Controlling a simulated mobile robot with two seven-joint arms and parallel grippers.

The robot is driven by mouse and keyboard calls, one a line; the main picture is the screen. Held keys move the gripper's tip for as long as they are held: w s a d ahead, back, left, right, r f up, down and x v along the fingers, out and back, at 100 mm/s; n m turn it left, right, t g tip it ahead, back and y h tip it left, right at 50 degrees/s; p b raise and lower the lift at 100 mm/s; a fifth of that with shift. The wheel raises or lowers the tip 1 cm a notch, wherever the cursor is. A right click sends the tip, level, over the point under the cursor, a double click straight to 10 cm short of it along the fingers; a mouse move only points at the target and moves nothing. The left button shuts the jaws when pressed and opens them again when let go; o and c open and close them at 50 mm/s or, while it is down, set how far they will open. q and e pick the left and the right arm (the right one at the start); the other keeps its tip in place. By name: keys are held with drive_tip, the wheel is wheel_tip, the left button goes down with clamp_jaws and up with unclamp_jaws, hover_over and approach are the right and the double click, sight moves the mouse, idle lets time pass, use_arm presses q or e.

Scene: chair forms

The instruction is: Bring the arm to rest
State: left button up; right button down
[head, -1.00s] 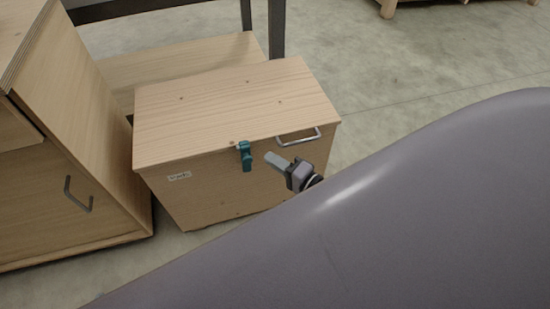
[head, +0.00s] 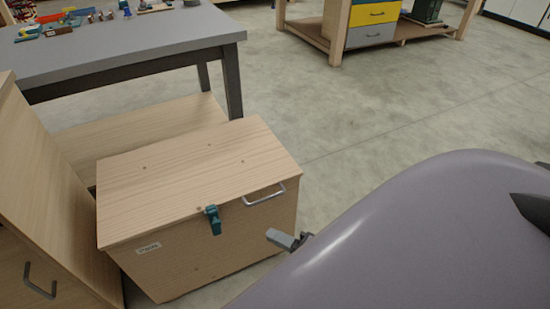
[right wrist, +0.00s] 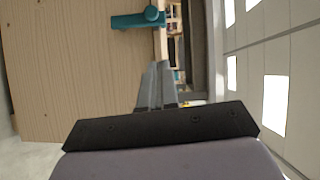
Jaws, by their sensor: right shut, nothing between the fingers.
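My right gripper (head: 288,240) shows in the head view just in front of the wooden box, near its right front side. In the right wrist view its two fingers (right wrist: 156,85) lie together, shut and empty. The wooden box (head: 190,170) stands on the floor with its lid closed. A teal latch (head: 213,219) is on its front, and it also shows in the right wrist view (right wrist: 138,19). The gripper is apart from the latch, to its right in the head view. My left gripper is not in view.
A metal handle (head: 264,195) is on the box's front. A wooden cabinet (head: 40,200) stands at the left. A grey-topped table (head: 150,42) with small items stands behind. A bench with yellow and grey drawers (head: 372,22) is farther back. The floor (head: 400,100) at right is clear.

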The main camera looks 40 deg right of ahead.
idle(0.3)
drive_tip(key=s+a+r+n+g+h, duration=0.1)
drive_tip(key=a+n+g+h, duration=0.1)
drive_tip(key=a+n+g, duration=0.4)
drive_tip(key=s+d+r+n+g+h, duration=0.1)
drive_tip(key=s+r+n+g+h, duration=0.15)
drive_tip(key=s+r+n, duration=0.35)
drive_tip(key=s+r+n+g+h, duration=0.1)
drive_tip(key=s+r+n+g, duration=0.25)
drive_tip(key=s, duration=0.35)
drive_tip(key=w+a+f+t+y, duration=0.2)
drive_tip(key=w+a+f+t, duration=0.25)
drive_tip(key=w+f, duration=0.3)
wheel_tip(320, 180, up, 16)
drive_tip(key=s+d+t+p, duration=0.1)
drive_tip(key=p, duration=1.7)
drive_tip(key=shift+s+d+f, duration=0.25)
drive_tip(key=shift+s+d, duration=0.05)
drive_tip(key=shift+d, duration=0.1)
drive_tip(key=shift+t, duration=0.25)
